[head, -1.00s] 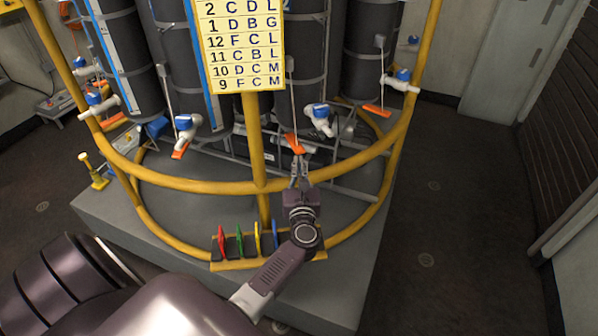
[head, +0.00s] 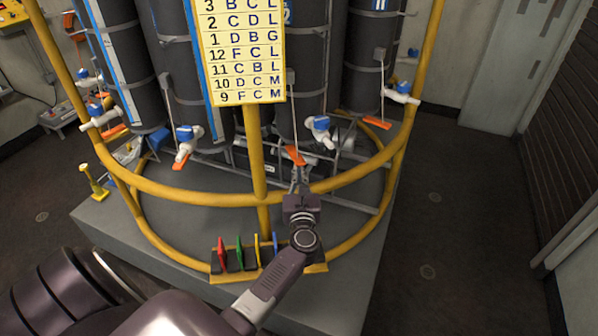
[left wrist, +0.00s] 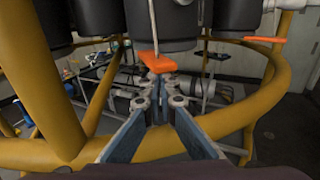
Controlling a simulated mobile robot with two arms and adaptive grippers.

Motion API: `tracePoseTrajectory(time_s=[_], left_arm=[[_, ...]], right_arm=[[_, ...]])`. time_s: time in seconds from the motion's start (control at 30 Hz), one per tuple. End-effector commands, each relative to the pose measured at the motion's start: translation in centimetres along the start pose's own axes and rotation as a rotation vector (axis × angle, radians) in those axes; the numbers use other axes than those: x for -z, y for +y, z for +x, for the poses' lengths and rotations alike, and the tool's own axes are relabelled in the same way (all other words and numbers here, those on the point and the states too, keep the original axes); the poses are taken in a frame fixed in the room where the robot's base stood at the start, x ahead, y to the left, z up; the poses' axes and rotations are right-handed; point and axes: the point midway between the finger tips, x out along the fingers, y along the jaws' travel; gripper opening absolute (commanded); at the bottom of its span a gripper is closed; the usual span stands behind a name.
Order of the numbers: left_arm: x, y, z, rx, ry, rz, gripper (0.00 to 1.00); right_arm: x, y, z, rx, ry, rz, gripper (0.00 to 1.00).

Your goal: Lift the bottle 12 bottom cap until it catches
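The bottle above my left gripper (head: 300,178) is dark (head: 308,70); a "2" shows near its top, and the sign may hide another digit. An orange tab (head: 295,155) hangs at its lower end below a thin rod. The tab also shows in the left wrist view (left wrist: 157,62). My left gripper's fingers are close together, with only a narrow gap. Their tips (left wrist: 157,82) are just below the tab's near edge; contact is hard to tell. The tab is wider than the gap, and no part of it shows between the fingers. My right gripper is out of view.
A yellow rail (head: 180,194) curves around the bottles, with a post (head: 255,150) left of my gripper. A yellow sign (head: 240,55) lists bottle numbers and letters. Other bottles have orange tabs (head: 378,123) and blue-handled valves (head: 318,125). Coloured tags (head: 238,252) stand low in front.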

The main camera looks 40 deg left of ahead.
Motion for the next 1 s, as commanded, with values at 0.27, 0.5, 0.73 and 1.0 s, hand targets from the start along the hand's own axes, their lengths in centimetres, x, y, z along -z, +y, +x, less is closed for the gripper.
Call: tracePoseTrajectory(time_s=[0.27,0.5,0.73,1.0], left_arm=[[-1.7,0.1,0.3,-0.001,-0.009,0.000,0.00],[-2.9,0.1,0.6,-0.002,-0.017,-0.001,0.00],[-3.8,0.3,0.8,-0.004,-0.018,0.000,0.00],[-3.6,0.4,0.8,-0.005,-0.018,0.000,0.00]], right_arm=[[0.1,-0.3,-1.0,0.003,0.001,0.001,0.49],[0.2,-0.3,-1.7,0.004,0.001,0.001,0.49],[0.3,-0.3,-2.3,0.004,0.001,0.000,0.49],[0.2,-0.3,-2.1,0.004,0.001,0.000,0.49]])
